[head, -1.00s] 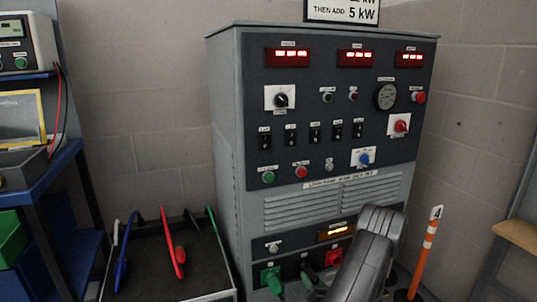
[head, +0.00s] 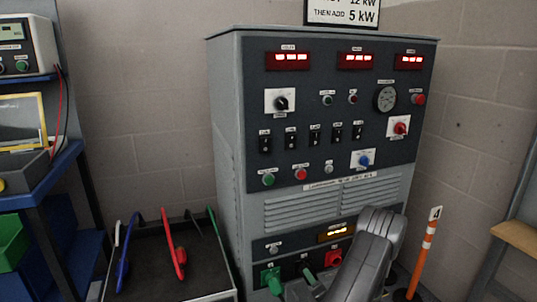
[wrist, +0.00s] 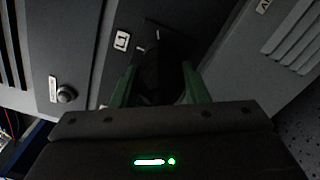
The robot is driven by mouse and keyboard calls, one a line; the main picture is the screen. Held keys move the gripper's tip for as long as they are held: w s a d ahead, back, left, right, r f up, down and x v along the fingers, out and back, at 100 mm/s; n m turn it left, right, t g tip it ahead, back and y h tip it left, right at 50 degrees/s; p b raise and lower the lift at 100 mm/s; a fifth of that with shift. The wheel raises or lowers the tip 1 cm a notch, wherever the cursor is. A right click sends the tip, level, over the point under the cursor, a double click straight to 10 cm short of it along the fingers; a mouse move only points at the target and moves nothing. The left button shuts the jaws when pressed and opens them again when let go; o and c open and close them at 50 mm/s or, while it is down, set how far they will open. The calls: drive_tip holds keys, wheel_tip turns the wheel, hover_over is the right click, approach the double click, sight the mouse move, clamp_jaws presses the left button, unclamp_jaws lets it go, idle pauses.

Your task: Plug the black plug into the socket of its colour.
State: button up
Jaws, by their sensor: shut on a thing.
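My gripper (wrist: 160,88) has green fingers and is shut on the black plug (wrist: 160,72), whose dark body shows between them in the wrist view. In the head view my gripper (head: 293,282) is low in front of the cabinet's bottom panel, and the plug is hard to make out there. The black socket (head: 303,268) sits between the green socket (head: 268,274) and the red socket (head: 333,258), partly covered by my gripper. The plug points at the dark panel close ahead. I cannot tell whether its tip touches or enters the socket.
The grey cabinet (head: 225,150) fills the middle, with switches and lit displays. A black tray (head: 205,285) with several coloured leads stands at the left. An orange post (head: 426,245) stands close at the right. A blue shelf (head: 45,180) is at far left.

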drive_tip(key=shift+w+r+m, duration=0.2)
drive_tip(key=shift+w+m, duration=0.1)
drive_tip(key=shift+w, duration=0.05)
drive_tip(key=o, duration=1.3)
drive_tip(key=shift+c, duration=0.2)
drive_tip(key=shift+s, duration=0.1)
drive_tip(key=shift+s+d+f, duration=0.15)
drive_tip(key=shift+s+f, duration=0.05)
drive_tip(key=shift+s, duration=0.55)
drive_tip(key=shift+v, duration=1.75)
drive_tip(key=shift+s+d, duration=0.1)
drive_tip(key=p+v, duration=0.2)
drive_tip(key=v, duration=1.1)
drive_tip(key=shift+s+p, duration=0.3)
drive_tip(key=shift+p, duration=0.05)
